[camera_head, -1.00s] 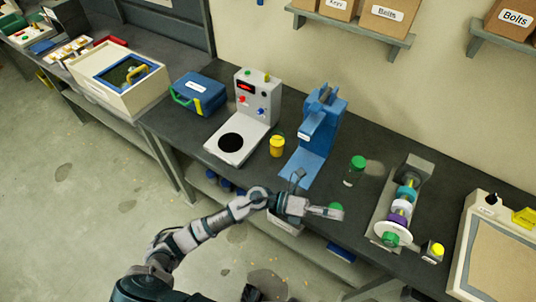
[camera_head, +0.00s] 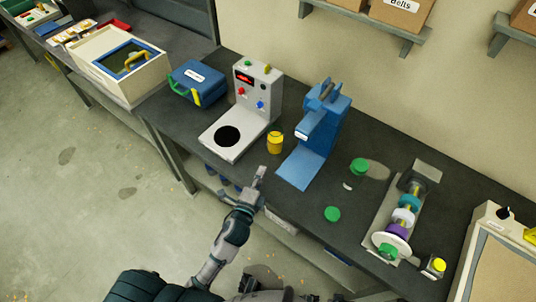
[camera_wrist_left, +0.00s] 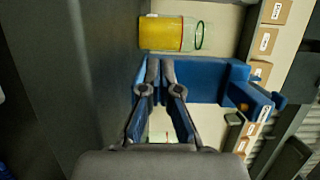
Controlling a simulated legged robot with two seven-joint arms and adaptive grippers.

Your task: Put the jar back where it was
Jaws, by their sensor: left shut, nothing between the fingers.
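A small jar (camera_head: 275,146) with yellow contents stands on the dark bench between the grey scale-like device and the blue press. In the left wrist view a yellow-filled jar (camera_wrist_left: 165,33) appears sideways at the top, with a clear section and a green ring beside the yellow. A green-lidded clear jar (camera_head: 359,166) stands right of the press. A loose green lid (camera_head: 332,214) lies near the front edge. My left gripper (camera_head: 260,173) is shut and empty at the bench's front edge, apart from the yellow jar; its fingers (camera_wrist_left: 160,62) also show in the wrist view.
The blue press (camera_head: 312,140) stands right of the yellow jar, and the grey device (camera_head: 235,135) with a round black plate stands left. A shaft with coloured rings (camera_head: 403,217) is at the right. Bare bench lies around the green lid.

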